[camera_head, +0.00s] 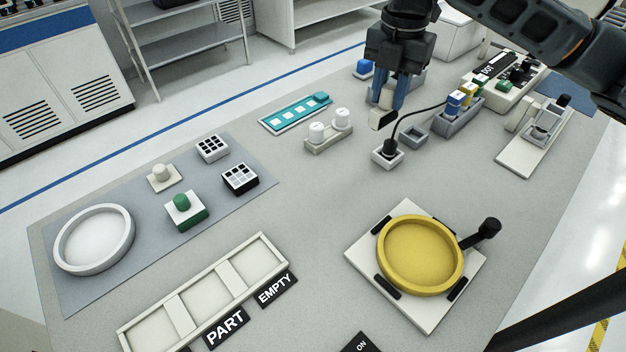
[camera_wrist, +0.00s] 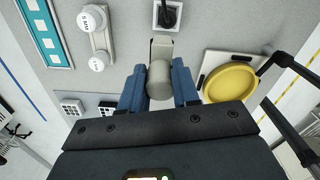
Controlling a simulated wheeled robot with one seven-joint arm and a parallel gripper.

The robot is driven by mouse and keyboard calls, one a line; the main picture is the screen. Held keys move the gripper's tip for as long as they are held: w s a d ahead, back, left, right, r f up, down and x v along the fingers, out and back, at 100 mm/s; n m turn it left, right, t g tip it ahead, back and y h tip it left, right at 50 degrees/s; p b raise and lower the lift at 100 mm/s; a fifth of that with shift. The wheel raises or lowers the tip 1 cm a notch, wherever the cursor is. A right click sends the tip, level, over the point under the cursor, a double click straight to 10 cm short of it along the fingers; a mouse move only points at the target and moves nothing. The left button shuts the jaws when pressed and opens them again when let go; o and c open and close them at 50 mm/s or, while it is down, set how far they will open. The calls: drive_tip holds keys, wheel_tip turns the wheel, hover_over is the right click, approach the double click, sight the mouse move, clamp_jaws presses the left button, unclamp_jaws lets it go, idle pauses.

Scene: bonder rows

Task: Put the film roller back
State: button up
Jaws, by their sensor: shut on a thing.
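My gripper (camera_head: 387,101) points down over the far part of the bench, its blue fingers shut on the film roller (camera_wrist: 160,79). In the wrist view the roller is a grey cylinder between the fingertips (camera_wrist: 159,88), with a pale flat piece (camera_wrist: 162,47) at its far side. In the head view the roller (camera_head: 382,119) is partly hidden by the fingers, and a pale, dark-edged end shows below them. It appears to be above the bench, apart from the square holder beside it. A grey holder (camera_head: 417,80) behind my gripper is partly hidden.
A square holder (camera_head: 387,161) with a black corded tool stands just in front. An empty grey square tray (camera_head: 414,138) is to its right. A yellow ring plate (camera_head: 420,250) is nearer; bench between is clear.

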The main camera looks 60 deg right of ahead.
drive_tip(key=shift+w+a+f, duration=0.1)
drive_tip(key=shift+w+a, duration=0.05)
drive_tip(key=shift+w, duration=0.15)
drive_tip(key=shift+w+a+f+p, duration=0.2)
drive_tip(key=shift+a+f+p, duration=0.5)
drive_tip(key=shift+a+f, duration=2.1)
drive_tip(key=shift+w+a+f+p, duration=0.15)
drive_tip(key=shift+a+f+p, duration=0.5)
drive_tip(key=shift+a+f, duration=2.1)
drive_tip(key=shift+a, duration=0.15)
drive_tip(key=shift+f, duration=0.1)
drive_tip(key=o, duration=1)
